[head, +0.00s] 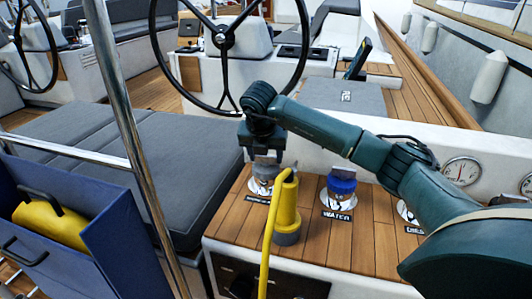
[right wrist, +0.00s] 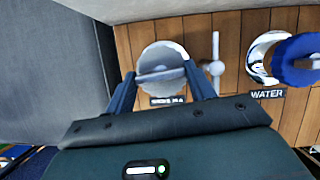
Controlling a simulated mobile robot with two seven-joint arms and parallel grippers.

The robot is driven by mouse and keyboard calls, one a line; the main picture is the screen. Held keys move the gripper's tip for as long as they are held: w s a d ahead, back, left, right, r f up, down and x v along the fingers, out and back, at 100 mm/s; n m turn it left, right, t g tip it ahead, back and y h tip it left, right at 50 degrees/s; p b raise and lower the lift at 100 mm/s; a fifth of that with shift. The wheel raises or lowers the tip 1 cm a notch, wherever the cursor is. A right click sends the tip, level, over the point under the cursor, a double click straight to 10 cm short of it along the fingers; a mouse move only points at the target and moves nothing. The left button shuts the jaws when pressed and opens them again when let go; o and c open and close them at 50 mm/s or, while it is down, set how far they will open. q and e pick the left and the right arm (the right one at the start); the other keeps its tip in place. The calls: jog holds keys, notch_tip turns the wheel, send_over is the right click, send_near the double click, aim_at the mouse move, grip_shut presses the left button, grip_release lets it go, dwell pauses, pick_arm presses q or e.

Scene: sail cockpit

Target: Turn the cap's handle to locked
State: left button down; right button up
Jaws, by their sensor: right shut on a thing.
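The grey round cap (right wrist: 163,55) sits on the wooden deck panel, with a small dark label in front whose text is hard to read. Its bar handle (right wrist: 160,74) runs roughly left to right in the right wrist view. My right gripper (right wrist: 160,79) is shut on this handle, one finger at each end. In the head view, my right gripper (head: 263,154) reaches down onto the cap (head: 263,186), partly hidden behind the yellow plug. The locked mark cannot be made out. My left gripper is not in view.
A yellow plug (head: 286,207) with a yellow cable stands just in front of the cap. A blue WATER cap (head: 341,186) sits to its right. A pale grey fitting (right wrist: 214,68) is close to the right finger. A steering wheel (head: 224,40) stands behind.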

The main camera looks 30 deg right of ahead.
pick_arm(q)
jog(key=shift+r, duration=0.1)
pick_arm(e)
jog(key=shift+m, duration=0.6)
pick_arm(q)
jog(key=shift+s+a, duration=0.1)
pick_arm(e)
jog(key=shift+g, duration=0.3)
jog(key=o, duration=1)
pick_arm(q)
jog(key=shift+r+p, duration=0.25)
jog(key=shift+p, duration=0.6)
pick_arm(e)
jog(key=v, duration=1.3)
jog(key=shift+a, duration=0.2)
